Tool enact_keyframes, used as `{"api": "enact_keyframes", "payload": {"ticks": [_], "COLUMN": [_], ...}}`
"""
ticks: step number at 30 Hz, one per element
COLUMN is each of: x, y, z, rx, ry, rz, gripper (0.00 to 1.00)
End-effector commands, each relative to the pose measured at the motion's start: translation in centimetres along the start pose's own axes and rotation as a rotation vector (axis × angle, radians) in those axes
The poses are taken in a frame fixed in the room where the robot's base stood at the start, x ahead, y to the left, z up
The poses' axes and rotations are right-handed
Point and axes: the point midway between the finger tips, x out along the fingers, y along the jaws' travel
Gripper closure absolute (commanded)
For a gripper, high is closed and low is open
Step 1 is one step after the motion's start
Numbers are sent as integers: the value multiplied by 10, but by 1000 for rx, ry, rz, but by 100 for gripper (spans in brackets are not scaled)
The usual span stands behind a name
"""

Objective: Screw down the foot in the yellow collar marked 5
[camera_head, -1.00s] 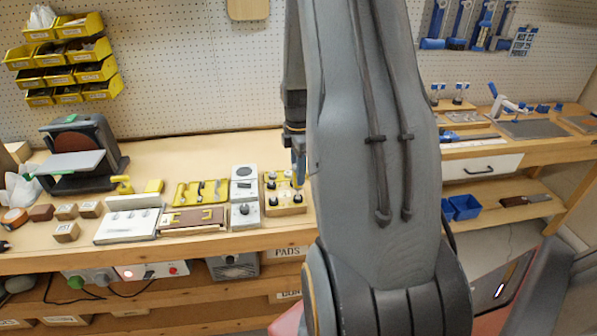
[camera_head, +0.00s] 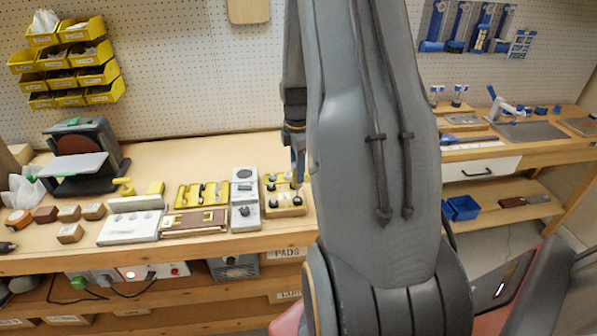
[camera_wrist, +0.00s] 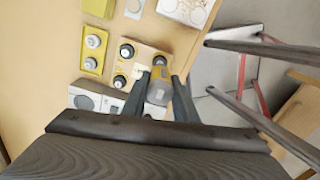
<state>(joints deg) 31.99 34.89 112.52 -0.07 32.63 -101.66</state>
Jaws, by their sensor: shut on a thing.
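A wooden board (camera_head: 289,211) with several dark-knobbed feet in yellow collars lies on the bench, just left of my arm in the head view. In the wrist view, two dark-topped feet (camera_wrist: 126,51) stand left of my gripper. My gripper (camera_wrist: 162,78) points down over the right side of the board. I cannot read the collar numbers, nor tell how far down this foot sits. In the head view, the gripper (camera_head: 297,168) partly hides the board.
A grey unit with dials (camera_head: 245,216) stands close left of the board. A yellow rack (camera_head: 202,194) and a white block (camera_head: 131,227) lie further left. A sander (camera_head: 82,155) stands at the far left.

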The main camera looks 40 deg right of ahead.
Motion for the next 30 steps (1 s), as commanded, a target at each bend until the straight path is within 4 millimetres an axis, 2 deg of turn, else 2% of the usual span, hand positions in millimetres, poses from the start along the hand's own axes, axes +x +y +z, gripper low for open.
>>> {"api": "enact_keyframes", "payload": {"ticks": [18, 30], "x": [-40, -41], "y": [0, 0], "z": [0, 0], "rx": [0, 0], "ry": [0, 0], "rz": [1, 1], "gripper": [94, 94]}}
